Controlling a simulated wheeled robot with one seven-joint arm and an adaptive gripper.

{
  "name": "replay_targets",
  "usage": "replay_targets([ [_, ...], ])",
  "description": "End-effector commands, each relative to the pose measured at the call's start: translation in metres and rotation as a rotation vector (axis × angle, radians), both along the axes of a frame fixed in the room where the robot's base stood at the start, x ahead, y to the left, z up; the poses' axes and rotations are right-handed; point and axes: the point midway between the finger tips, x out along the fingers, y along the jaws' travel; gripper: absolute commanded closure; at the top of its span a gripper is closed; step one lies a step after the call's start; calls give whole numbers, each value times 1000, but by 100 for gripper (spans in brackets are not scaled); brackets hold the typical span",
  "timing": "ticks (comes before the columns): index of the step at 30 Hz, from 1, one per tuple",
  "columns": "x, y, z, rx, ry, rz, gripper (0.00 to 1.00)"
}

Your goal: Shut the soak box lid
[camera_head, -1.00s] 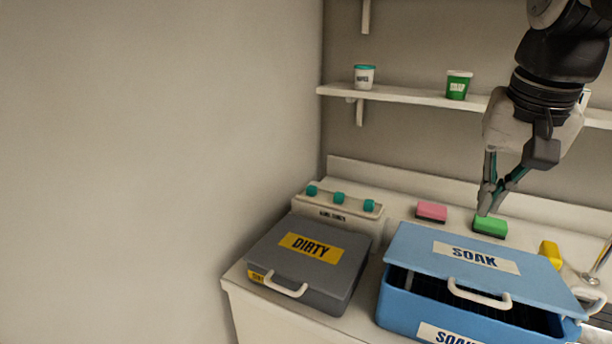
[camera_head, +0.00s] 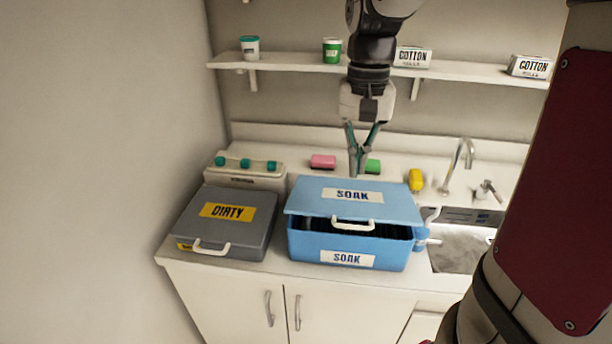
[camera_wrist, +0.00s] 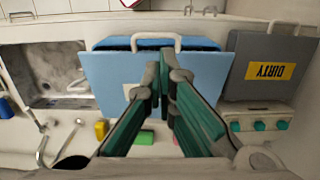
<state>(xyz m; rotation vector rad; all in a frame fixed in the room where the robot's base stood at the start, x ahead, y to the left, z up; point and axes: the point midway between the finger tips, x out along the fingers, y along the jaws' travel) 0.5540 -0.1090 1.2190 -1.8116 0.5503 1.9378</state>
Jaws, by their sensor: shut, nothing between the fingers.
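The blue soak box (camera_head: 300,245) stands on the counter with a "SOAK" label on its front. Its blue lid (camera_head: 400,207) is partly open: a dark gap shows between lid and box along the front, below the white lid handle (camera_head: 352,224). My gripper (camera_head: 356,174) points down above the back part of the lid, fingertips together and empty. Whether the tips touch the lid I cannot tell. In the wrist view the lid (camera_wrist: 105,85) lies beyond my closed fingers (camera_wrist: 165,75), which hide its middle and its label.
A grey "DIRTY" box (camera_head: 255,232) with its lid down stands close on the left. Pink (camera_head: 323,161) and green (camera_head: 373,166) sponges and a yellow item (camera_head: 416,180) lie behind. A sink (camera_head: 458,255) and tap (camera_head: 460,160) are at right. A shelf (camera_head: 450,72) runs above.

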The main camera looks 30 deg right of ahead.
Motion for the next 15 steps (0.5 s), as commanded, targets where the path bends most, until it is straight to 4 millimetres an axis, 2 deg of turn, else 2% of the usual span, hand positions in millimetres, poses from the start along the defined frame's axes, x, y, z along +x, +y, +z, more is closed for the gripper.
replay_targets([
  [9, -5, 3, -63, 2, 6, 0, 100],
  [15, -7, 4, -96, 1, 4, 0, 100],
])
